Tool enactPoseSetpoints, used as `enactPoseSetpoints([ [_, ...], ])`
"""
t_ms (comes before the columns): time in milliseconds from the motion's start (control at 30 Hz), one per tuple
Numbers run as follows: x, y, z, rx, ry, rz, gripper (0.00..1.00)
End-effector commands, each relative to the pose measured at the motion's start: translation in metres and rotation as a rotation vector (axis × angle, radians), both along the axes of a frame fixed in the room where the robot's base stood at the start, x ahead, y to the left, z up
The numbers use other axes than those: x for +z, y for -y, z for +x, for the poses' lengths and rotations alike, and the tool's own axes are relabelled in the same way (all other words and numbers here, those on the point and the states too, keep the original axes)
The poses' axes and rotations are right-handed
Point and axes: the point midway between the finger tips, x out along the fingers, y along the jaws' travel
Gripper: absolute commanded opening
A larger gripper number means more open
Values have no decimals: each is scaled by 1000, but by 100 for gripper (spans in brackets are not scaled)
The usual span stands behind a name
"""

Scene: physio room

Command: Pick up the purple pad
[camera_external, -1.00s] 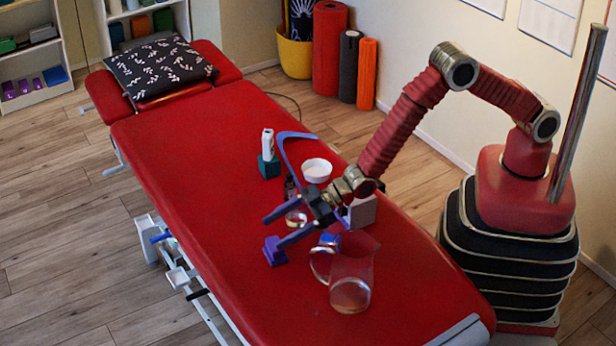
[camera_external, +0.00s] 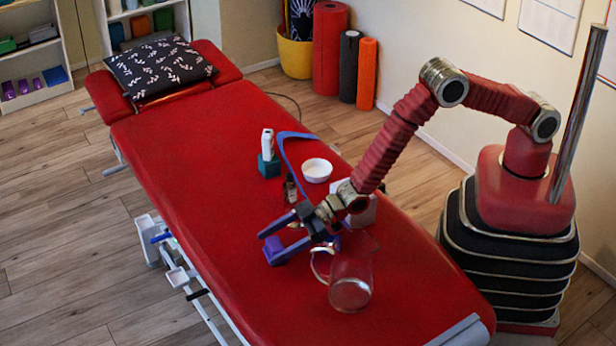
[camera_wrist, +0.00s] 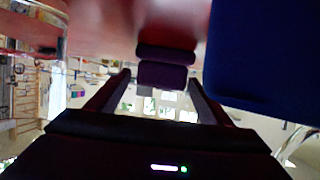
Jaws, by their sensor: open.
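The purple pad (camera_external: 274,247) is a small block on the red treatment table (camera_external: 200,140), left of the glass jug. My gripper (camera_external: 269,246) is low over the table, fingers pointing left, with the pad at its fingertips. In the external view, a finger hides part of the pad.
The glass jug (camera_external: 351,285) stands close to my gripper. A brown bottle (camera_external: 290,189), a white bowl (camera_external: 317,170), a blue curved strip (camera_external: 286,152) and a white bottle on a teal block (camera_external: 268,164) lie beyond. A blue shape (camera_wrist: 262,50) fills the wrist view's right.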

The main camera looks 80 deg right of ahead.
Motion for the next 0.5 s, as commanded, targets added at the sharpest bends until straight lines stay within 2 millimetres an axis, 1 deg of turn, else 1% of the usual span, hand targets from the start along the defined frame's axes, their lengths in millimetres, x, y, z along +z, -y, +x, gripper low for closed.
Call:
enactPoseSetpoints([
  [133,-4,-5,7,0,-1,-1,73],
  [500,-5,-6,8,0,-1,-1,73],
])
